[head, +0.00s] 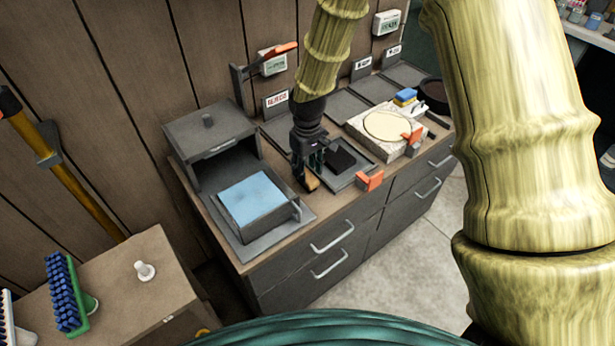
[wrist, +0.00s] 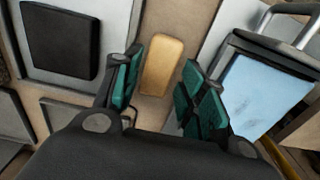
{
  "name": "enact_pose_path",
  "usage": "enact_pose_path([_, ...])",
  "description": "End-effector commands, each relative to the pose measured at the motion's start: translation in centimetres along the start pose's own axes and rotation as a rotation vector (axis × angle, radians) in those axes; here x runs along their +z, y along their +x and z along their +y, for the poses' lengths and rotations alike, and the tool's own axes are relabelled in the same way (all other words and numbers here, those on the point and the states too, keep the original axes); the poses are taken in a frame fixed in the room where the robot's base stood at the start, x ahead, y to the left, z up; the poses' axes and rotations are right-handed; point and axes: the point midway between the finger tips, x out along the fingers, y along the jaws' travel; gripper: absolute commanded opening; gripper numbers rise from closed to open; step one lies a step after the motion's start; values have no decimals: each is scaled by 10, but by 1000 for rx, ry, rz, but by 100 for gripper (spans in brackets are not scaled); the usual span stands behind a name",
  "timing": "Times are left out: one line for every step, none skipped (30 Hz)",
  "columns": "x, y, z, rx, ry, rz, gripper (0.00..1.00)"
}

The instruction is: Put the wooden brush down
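The wooden brush (wrist: 163,66) shows in the wrist view as a plain tan block with rounded edges. It lies on the bare wooden counter strip between a grey tray and the box with the blue top. Its underside is hidden. In the head view, a small tan end of the brush (head: 312,184) shows just below my gripper (head: 306,182). In the wrist view, my gripper's green-padded fingers (wrist: 164,58) are apart, one on each side of the brush, with narrow gaps visible between pads and wood.
A grey box with a blue top (head: 253,201) stands close to the left of my gripper. A black pad (head: 340,159) lies on a grey tray to the right. Farther right are a pale block with a round disc (head: 387,125) and orange clips (head: 369,181).

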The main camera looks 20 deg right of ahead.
Motion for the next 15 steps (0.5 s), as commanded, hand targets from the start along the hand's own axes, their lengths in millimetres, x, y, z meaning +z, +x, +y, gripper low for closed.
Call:
enact_pose_path([-1, -7, 0, 0, 1, 3, 42])
enact_pose_path([-1, -11, 0, 0, 1, 2, 42])
enact_pose_path([-1, -17, 0, 0, 1, 3, 42])
enact_pose_path([-1, -21, 0, 0, 0, 3, 42])
enact_pose_path([0, -25, 0, 0, 0, 3, 42])
enact_pose_path([0, -31, 0, 1, 0, 2, 42])
enact_pose_path([-1, -36, 0, 1, 0, 2, 42])
enact_pose_path([-1, -39, 0, 1, 0, 2, 42])
enact_pose_path([0, -44, 0, 1, 0, 2, 42])
enact_pose_path([0, -48, 0, 1, 0, 2, 42])
enact_pose_path([0, -52, 0, 1, 0, 2, 42])
enact_pose_path([0, -55, 0, 1, 0, 2, 42])
enact_pose_path([-1, -58, 0, 1, 0, 2, 42])
enact_pose_path([-1, -61, 0, 1, 0, 2, 42])
enact_pose_path([0, -64, 0, 1, 0, 1, 42])
